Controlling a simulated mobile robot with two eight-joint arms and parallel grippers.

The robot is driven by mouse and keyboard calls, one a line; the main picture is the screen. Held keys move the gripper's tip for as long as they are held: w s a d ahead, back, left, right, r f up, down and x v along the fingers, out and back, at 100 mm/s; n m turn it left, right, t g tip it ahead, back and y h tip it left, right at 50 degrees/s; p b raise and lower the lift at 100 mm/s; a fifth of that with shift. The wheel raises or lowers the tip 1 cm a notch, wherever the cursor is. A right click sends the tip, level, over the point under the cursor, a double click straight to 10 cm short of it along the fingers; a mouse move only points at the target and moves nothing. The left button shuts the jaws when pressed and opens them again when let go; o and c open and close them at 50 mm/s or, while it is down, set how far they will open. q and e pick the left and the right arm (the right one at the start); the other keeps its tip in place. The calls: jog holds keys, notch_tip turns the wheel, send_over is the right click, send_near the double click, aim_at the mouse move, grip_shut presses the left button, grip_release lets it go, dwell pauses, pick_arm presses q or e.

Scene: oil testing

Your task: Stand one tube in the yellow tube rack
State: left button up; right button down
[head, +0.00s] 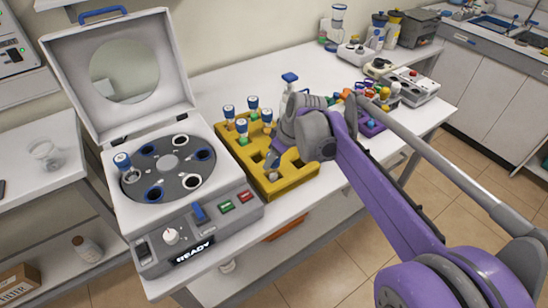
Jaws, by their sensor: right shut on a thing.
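The yellow tube rack (290,183) stands on the white bench, right of the centrifuge. Several blue-capped tubes (241,126) stand upright in its left and back part, and open holes show nearer the front. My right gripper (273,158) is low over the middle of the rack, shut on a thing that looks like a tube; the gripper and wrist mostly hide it. I cannot tell whether it is inside a hole. Another blue-capped tube (122,163) is in the rotor of the open centrifuge (168,168). My left gripper is not in view.
The centrifuge lid (125,65) is raised. A blue-topped bottle (289,80) stands behind my right wrist. A purple rack (373,128) with coloured items is to the right, partly behind my arm. Bottles and devices line the back of the bench.

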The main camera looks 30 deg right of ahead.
jog(key=shift+c, duration=1.2)
grip_release()
jog(key=p+v, duration=0.1)
jog(key=v, duration=1)
jog(key=s+a+f+m+h+p, duration=0.1)
jog(key=s+a+f+m, duration=0.1)
jog(key=s+a+f, duration=0.4)
jog(key=s+a+f+m+t+p, duration=0.1)
jog(key=s+a+f+m+p, duration=0.1)
jog(key=s+a+f, duration=0.4)
jog(key=s+f, duration=0.3)
jog(key=s, duration=0.2)
jog(key=shift+h, duration=0.4)
